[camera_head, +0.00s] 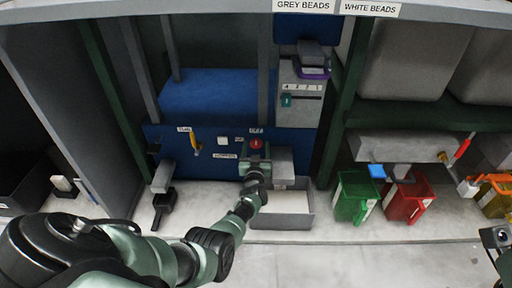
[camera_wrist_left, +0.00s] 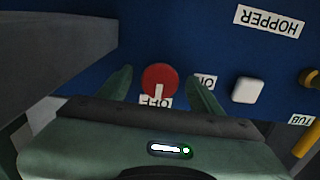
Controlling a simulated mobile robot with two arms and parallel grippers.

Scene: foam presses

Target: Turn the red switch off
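The red switch (camera_head: 256,143) is a round knob on the blue panel. In the left wrist view the red switch (camera_wrist_left: 160,76) shows a white mark pointing down at an upside-down OFF label (camera_wrist_left: 155,103). A partly hidden ON label (camera_wrist_left: 206,81) is to its right. My left gripper (camera_head: 256,157) is at the panel by the knob. In the left wrist view its two green fingers (camera_wrist_left: 162,84) are apart, one on each side of the knob, with visible gaps. Whether they touch it at depth I cannot tell.
A white button (camera_wrist_left: 248,90) and a yellow lever (camera_head: 195,143) are on the same panel. A grey box (camera_head: 283,162) stands close right of my left gripper, above a grey tray (camera_head: 282,222). Green (camera_head: 355,196) and red (camera_head: 406,199) bins stand further right.

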